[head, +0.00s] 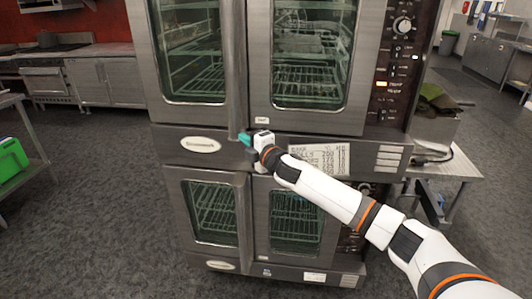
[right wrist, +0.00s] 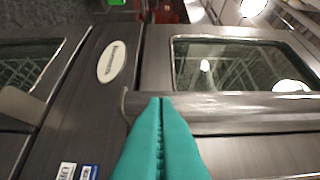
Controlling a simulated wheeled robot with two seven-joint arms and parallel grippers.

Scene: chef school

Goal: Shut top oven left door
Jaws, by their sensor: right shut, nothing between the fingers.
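The top oven's left door (head: 152,70) has a tall window and a vertical handle (head: 236,75) along its right edge. The door looks flush or nearly flush with the oven front; I cannot tell whether a small gap remains. My right gripper (head: 244,138) is shut and empty, its teal fingertips by the lower end of the handle. In the right wrist view, which is turned sideways, the fingertips (right wrist: 161,100) overlap the end of the handle (right wrist: 250,112), with the door window (right wrist: 245,65) beyond. I cannot tell whether they touch. My left gripper is not in view.
The top oven's right door (head: 258,60) looks shut, with a control panel (head: 400,60) beside it. The lower oven's doors (head: 245,210) look shut. A side table (head: 460,170) stands at right. A green bin (head: 10,158) sits at far left. Floor left of the oven is clear.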

